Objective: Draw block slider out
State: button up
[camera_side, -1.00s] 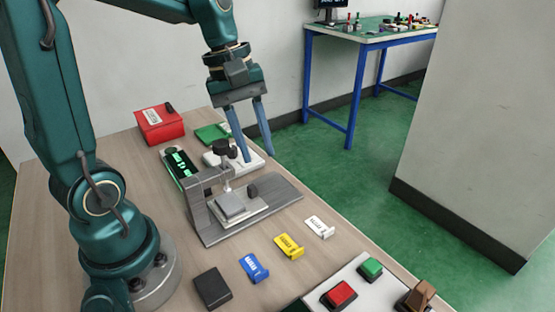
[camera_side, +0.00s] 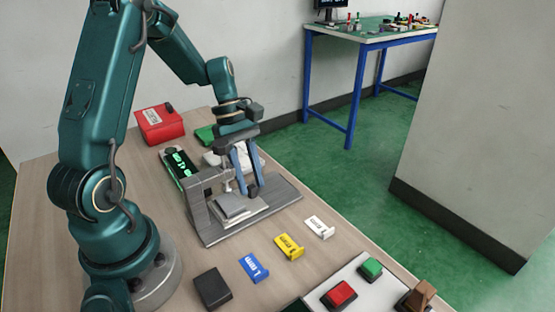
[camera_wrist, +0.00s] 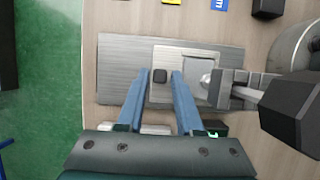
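The slider fixture has a grey metal base plate (camera_side: 284,197) with a clamp frame at its left. Its block slider is a light plate (camera_side: 243,214) under the clamp, with a dark knob (camera_side: 253,191) on its right end. In the wrist view the knob (camera_wrist: 159,76) lies between my fingertips (camera_wrist: 160,73), with a gap on each side. My gripper (camera_side: 246,188) points down over the fixture and is open. Whether the fingertips are low enough to flank the knob is hard to tell. My fingers partly hide the clamp and knob in the side view.
Blue (camera_side: 254,268), yellow (camera_side: 289,247) and white (camera_side: 319,227) labelled pieces lie in front of the fixture. Red and green buttons are at the front right. The table's right edge is close.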

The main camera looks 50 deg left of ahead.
jog(key=shift+d+f, duration=0.1)
jog(key=shift+f, duration=0.15)
grip_shut()
jog(key=shift+w+r, duration=0.1)
dwell(1.2)
